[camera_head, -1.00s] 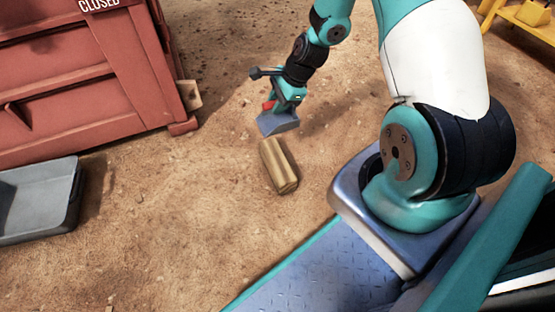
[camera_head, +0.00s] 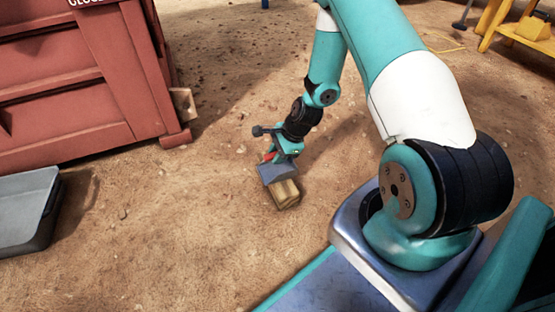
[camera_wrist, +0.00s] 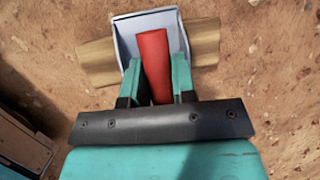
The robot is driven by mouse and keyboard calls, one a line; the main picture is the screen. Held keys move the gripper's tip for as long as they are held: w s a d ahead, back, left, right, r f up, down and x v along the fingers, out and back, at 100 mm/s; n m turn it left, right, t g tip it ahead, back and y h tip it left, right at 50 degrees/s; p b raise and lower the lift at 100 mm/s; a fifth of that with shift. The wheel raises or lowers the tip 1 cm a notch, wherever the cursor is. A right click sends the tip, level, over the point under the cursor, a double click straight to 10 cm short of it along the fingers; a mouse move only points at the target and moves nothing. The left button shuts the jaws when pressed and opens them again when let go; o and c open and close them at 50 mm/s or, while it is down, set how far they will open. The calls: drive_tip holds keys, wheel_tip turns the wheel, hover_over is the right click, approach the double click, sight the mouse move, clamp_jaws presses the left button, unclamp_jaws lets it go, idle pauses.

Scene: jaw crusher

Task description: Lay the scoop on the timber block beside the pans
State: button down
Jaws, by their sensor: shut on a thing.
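The scoop has a grey-blue pan (camera_head: 285,173) and a red handle (camera_wrist: 154,62). My gripper (camera_wrist: 157,82) is shut on the red handle, with a teal finger on each side of it. In the head view my gripper (camera_head: 284,152) points down at the timber block. The timber block (camera_head: 286,196) lies on the dirt, and the scoop's pan covers its far part. In the wrist view the block (camera_wrist: 97,62) sticks out on both sides behind the scoop pan (camera_wrist: 143,22). I cannot tell whether the scoop touches the block.
A grey pan (camera_head: 25,205) lies on the ground at the left edge. A large red container (camera_head: 80,80) stands at the upper left. Yellow stands (camera_head: 525,30) are at the upper right. The dirt around the block is clear.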

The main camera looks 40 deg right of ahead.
drive_tip(key=shift+f, duration=0.1)
drive_tip(key=shift+f, duration=0.1)
drive_tip(key=c, duration=0.9)
unclamp_jaws()
